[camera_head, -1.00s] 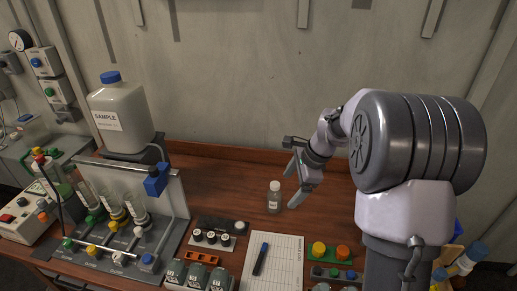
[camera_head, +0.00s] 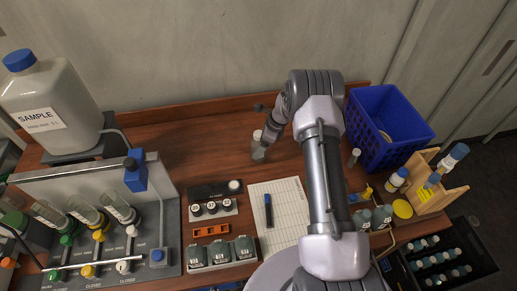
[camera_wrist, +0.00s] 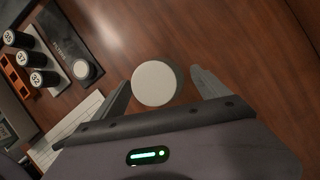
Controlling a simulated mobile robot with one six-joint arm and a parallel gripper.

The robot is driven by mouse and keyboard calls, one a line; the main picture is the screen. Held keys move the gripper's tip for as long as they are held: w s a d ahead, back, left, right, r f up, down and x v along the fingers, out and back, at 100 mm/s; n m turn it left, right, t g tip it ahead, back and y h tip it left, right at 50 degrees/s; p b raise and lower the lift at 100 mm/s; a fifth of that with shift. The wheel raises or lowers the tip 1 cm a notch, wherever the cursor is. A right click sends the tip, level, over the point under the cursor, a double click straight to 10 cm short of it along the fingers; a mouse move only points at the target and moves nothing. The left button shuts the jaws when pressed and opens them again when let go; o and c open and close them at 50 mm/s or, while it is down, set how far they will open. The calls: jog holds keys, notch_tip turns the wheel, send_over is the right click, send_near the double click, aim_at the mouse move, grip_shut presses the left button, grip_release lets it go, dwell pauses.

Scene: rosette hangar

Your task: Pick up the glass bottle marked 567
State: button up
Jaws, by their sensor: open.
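A small clear bottle with a white cap (camera_head: 257,135) stands upright on the wooden table (camera_head: 205,150). No number can be read on it in these views. My gripper (camera_head: 262,148) is at the bottle and partly covers it from the right. In the wrist view the round white cap (camera_wrist: 157,84) lies between the two open fingers of my gripper (camera_wrist: 160,92), a little nearer the left finger. A gap shows on the right side of the cap. The bottle's body is hidden below the cap there.
A row of dark numbered vials (camera_head: 212,208), an orange rack (camera_head: 211,230) and a paper sheet (camera_head: 282,207) lie in front. A sample jug (camera_head: 45,105) and valve panel stand left. A blue basket (camera_head: 385,125) and wooden rack (camera_head: 437,190) stand right.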

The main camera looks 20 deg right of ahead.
jog(key=shift+x, duration=0.85)
jog(key=shift+r, duration=0.1)
jog(key=c, duration=1.7)
